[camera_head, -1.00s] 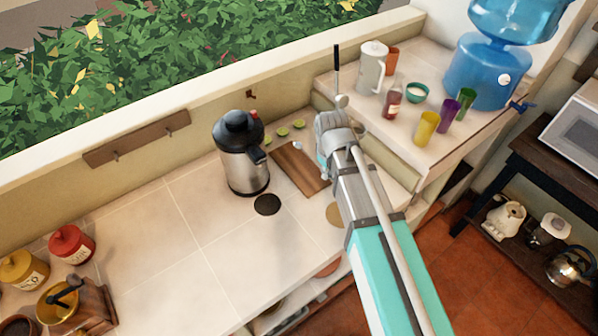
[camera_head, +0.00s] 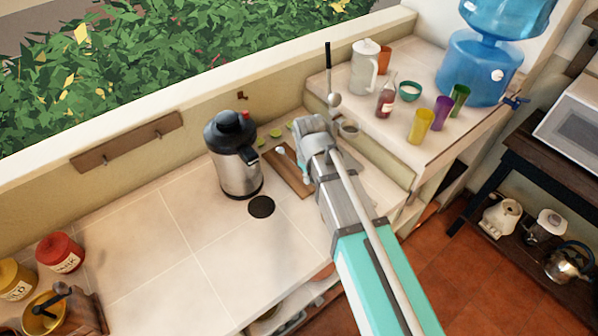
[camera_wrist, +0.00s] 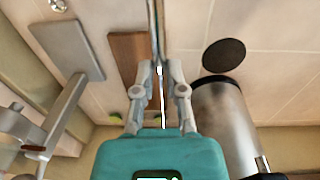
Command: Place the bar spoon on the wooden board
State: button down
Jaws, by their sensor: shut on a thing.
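My gripper (camera_head: 303,167) is over the counter near the wooden board (camera_head: 292,176), which lies just right of the steel kettle. In the wrist view, my gripper (camera_wrist: 158,72) is shut on a long, thin metal bar spoon (camera_wrist: 154,28). The shaft runs between the fingertips and away toward the top edge. In the head view, the pale small end of the bar spoon (camera_head: 281,150) shows over the board's far part; I cannot tell if it touches. The board also shows in the wrist view (camera_wrist: 127,58), left of the shaft. My arm hides part of the board.
The steel kettle (camera_head: 236,170) stands close left of the board. A dark disc (camera_head: 261,206) lies in front of it. Green lime pieces (camera_head: 276,132) lie behind the board. A raised shelf on the right holds a white jug (camera_head: 365,70) and cups. The left counter is mostly clear.

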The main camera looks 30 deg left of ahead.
jog(key=w+a+f+b, duration=0.3)
jog(key=w+a+f, duration=0.1)
jog(key=w+a, duration=0.15)
jog(key=b, duration=0.5)
send_over(301, 176)
jog(key=f, duration=0.4)
jog(key=shift+s+d+f, duration=0.15)
jog(key=shift+s+d, duration=0.1)
jog(key=shift+w+a+f+b, duration=0.3)
jog(key=shift+f+b, duration=0.2)
jog(key=shift+f, duration=0.1)
jog(key=shift+f+b, duration=1.4)
jog(key=shift+f, duration=0.15)
jog(key=c, duration=0.7)
grip_release()
